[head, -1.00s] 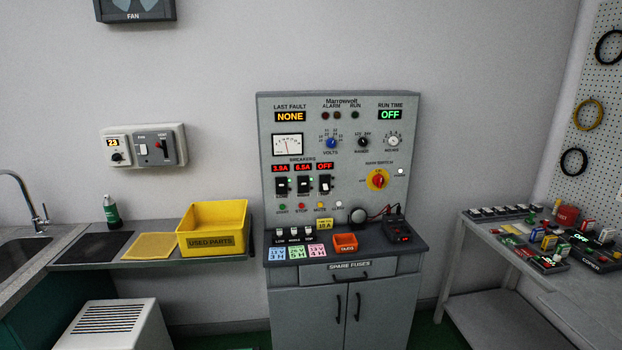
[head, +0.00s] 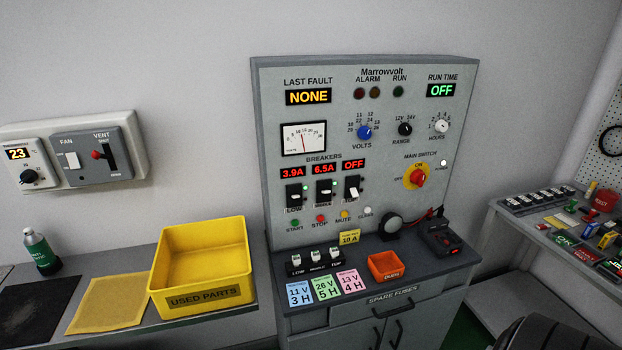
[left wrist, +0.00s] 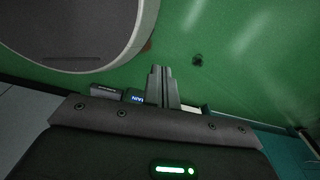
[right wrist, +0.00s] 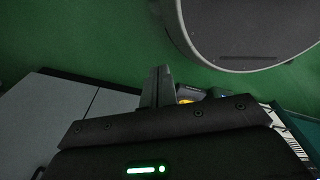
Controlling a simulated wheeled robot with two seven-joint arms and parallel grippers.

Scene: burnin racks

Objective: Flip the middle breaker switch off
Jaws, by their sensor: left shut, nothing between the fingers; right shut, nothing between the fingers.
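The middle breaker (head: 324,192) is a black switch on the grey Marrowvolt panel (head: 270,150), under a red display (head: 324,169) reading 6.5A. The left breaker (head: 294,195) has a display reading 3.9A. The right breaker (head: 352,188) has a display reading OFF, and its white lever sits lower than the other two. My left gripper (left wrist: 162,72) shows in the left wrist view, shut and empty over green floor. My right gripper (right wrist: 157,72) shows in the right wrist view, also shut and empty. Neither gripper shows in the head view, so both are away from the panel face.
The panel's ledge holds small black switches (head: 317,260), coloured cards (head: 326,288), an orange bin (head: 386,266) and a black device (head: 441,240). A yellow used parts bin (head: 203,290) stands on the left shelf. A cluttered table (head: 510,225) is at right.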

